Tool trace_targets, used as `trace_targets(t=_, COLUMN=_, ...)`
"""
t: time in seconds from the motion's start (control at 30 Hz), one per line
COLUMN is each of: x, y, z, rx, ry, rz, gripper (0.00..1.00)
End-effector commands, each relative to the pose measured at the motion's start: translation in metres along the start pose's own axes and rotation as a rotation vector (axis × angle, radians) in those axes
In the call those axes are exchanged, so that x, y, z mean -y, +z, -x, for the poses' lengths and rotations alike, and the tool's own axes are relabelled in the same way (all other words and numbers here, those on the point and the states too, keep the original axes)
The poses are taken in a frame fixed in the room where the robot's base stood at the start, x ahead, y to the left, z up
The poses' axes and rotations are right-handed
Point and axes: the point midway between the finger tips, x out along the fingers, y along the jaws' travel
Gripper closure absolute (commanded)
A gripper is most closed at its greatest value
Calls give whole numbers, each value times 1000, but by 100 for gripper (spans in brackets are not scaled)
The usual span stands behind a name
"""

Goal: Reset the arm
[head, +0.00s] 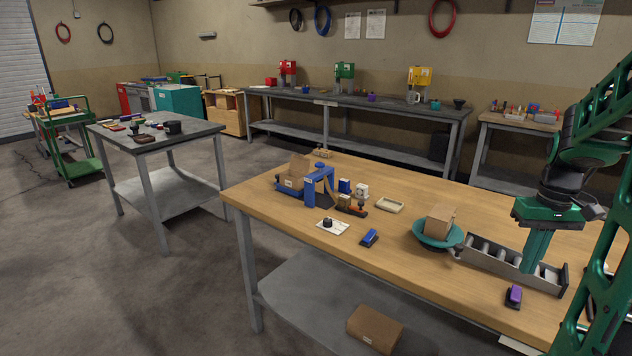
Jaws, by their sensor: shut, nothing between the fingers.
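My green arm comes in from the right edge of the head view. My gripper (530,268) points down over the grey metal roller tray (478,264) on the wooden workbench (390,260). Its green fingers are together with nothing held. The fingertips overlap the tray in the picture, and I cannot tell whether they touch it. A purple-topped block (514,295) lies on the bench just in front of the tray.
A teal bowl (422,240) with a cardboard box (440,220) stands left of the tray. A blue stapler-like item (369,238), a blue dispenser (318,187) and a cream dish (389,206) sit farther left. The front middle of the bench is clear.

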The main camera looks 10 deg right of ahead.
Motion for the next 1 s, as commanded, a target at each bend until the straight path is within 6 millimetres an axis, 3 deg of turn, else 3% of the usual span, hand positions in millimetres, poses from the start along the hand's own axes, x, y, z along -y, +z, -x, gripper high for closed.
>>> trace_targets(t=0.17, x=23, y=22, z=8, rx=-2, ry=4, rz=-22, gripper=100)
trace_targets(t=0.4, x=74, y=94, z=14, rx=-2, ry=7, rz=-108, gripper=100)
trace_targets(t=0.63, x=102, y=158, z=4, rx=3, ry=-2, rz=-179, gripper=100)
trace_targets(t=0.8, x=108, y=180, z=-2, rx=7, ry=-7, rz=-208, gripper=100)
trace_targets(t=1.0, x=109, y=185, z=-4, rx=9, ry=-7, rz=-214, gripper=100)
